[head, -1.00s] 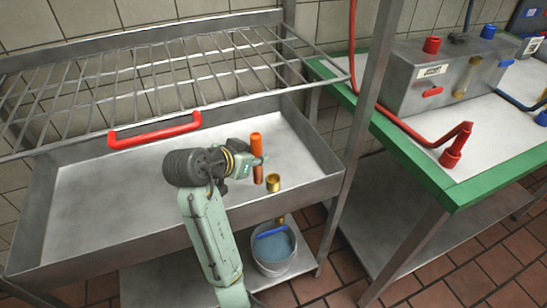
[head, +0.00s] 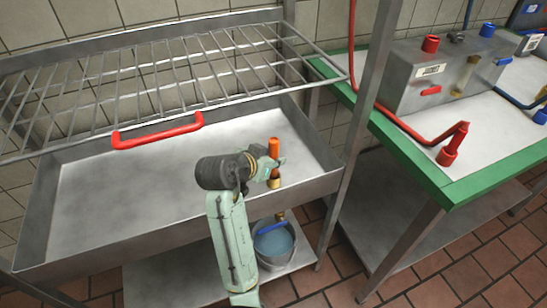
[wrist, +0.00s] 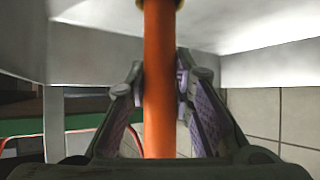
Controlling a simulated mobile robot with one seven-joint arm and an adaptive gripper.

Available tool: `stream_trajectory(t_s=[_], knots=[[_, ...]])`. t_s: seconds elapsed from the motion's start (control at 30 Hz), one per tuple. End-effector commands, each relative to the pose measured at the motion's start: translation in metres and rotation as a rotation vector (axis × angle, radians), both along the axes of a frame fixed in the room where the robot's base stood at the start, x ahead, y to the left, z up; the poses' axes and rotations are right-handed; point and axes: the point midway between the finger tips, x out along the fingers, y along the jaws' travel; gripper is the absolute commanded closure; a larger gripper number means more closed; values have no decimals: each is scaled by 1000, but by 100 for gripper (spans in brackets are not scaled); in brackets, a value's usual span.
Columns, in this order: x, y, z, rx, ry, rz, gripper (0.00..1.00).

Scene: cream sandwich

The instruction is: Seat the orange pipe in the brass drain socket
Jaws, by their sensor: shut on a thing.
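The orange pipe (head: 274,147) stands about upright in my gripper (head: 275,162), over the sink's near right part. My gripper is shut on it, with one finger on each side in the wrist view (wrist: 160,82). The brass drain socket (head: 274,184) is directly under the pipe, partly hidden by the gripper. In the wrist view the far end of the orange pipe (wrist: 158,110) meets the brass rim (wrist: 158,3) at the top edge. I cannot tell how deep the pipe's end goes into the socket.
A wire rack (head: 150,80) with a red handle (head: 158,130) hangs above the steel sink (head: 110,200). A steel post (head: 362,120) stands to the right, beside a green-edged table (head: 440,185). A bucket (head: 272,245) with a blue-handled part stands below.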

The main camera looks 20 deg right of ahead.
Motion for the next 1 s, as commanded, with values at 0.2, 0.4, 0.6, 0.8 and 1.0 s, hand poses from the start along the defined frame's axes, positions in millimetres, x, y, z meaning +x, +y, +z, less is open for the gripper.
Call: stream_trajectory(t_s=[0.2,0.4,0.6,0.8,1.0], knots=[[0,0,-2,0,1,1,67],[0,0,-1,0,0,0,58],[0,0,-1,0,0,0,58],[-5,9,9,-1,-3,2,58],[-25,38,33,0,-5,5,58]])
